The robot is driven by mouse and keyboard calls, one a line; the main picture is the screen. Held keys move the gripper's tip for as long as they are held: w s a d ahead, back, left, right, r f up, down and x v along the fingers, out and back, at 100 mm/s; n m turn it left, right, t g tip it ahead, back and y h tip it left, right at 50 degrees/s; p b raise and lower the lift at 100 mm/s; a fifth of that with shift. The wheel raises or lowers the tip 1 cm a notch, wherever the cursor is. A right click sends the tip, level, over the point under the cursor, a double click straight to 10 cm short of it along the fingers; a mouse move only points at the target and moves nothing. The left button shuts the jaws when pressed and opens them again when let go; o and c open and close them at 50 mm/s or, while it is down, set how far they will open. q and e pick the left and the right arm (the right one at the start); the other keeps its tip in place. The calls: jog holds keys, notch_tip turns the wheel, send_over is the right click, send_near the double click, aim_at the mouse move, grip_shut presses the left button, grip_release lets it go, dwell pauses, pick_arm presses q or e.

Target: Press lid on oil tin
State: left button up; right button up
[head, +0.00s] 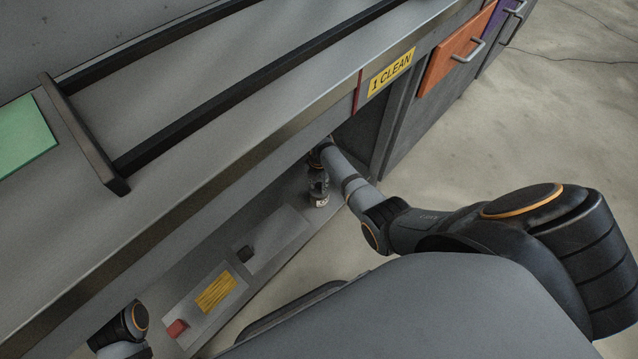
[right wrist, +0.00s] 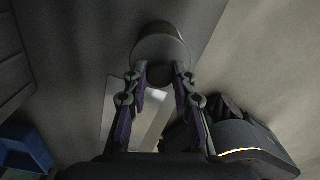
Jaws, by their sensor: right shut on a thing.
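My right gripper (head: 318,183) is in the low, open space under the counter, and its fingers are hard to make out in the head view. In the right wrist view its two fingers (right wrist: 160,78) are shut on a small dark round part, apparently the lid's knob (right wrist: 178,72). Just beyond it is a wide grey cylindrical body (right wrist: 160,44), apparently the oil tin. The seam between lid and tin is too dark to see, so I cannot tell how the lid sits. Only a joint of my left arm shows at the lower left of the head view; its fingers are hidden.
A pale panel with a yellow patch (head: 215,293), a red block (head: 177,328) and a small dark block (head: 245,254) are on the low shelf. The counter edge (head: 200,180) overhangs it. A black rail (head: 250,85) and green mat (head: 22,138) are above.

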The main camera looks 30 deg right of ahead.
dwell(0.3)
jog(key=o, duration=1)
jog(key=o, duration=0.5)
